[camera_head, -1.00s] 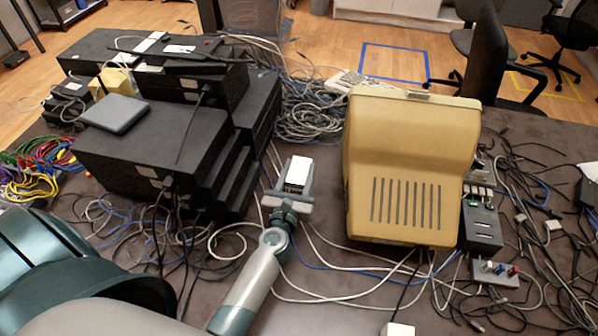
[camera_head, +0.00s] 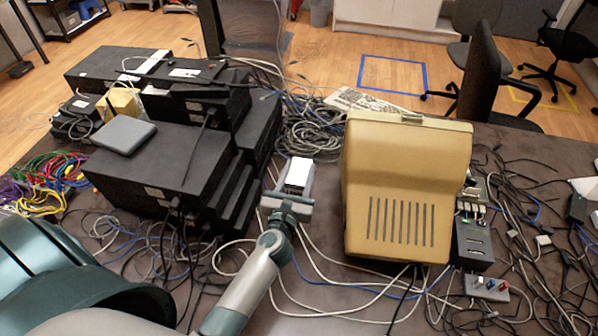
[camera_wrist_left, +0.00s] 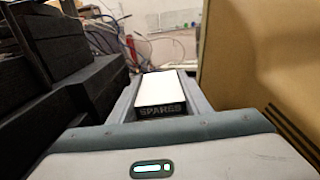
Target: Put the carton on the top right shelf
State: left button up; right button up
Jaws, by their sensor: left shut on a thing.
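The carton (camera_head: 299,173) is a small box with a white top. It shows larger in the left wrist view (camera_wrist_left: 163,88), where its dark near side reads "SPARES". My left gripper (camera_head: 297,182) is shut on it, one finger on each side. It holds the carton over the table, in the gap between the black equipment stack and the beige monitor. My right gripper is not in view. I cannot make out a top right shelf in these views.
Black boxes (camera_head: 160,165) are stacked on the left, with a grey case (camera_head: 124,135) on top. The beige monitor (camera_head: 405,180) stands close on the right. Loose cables cover much of the table. A rack (camera_head: 68,18) stands at the far left back. Chairs are behind the table.

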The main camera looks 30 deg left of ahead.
pick_arm(q)
jog(key=shift+r, duration=0.15)
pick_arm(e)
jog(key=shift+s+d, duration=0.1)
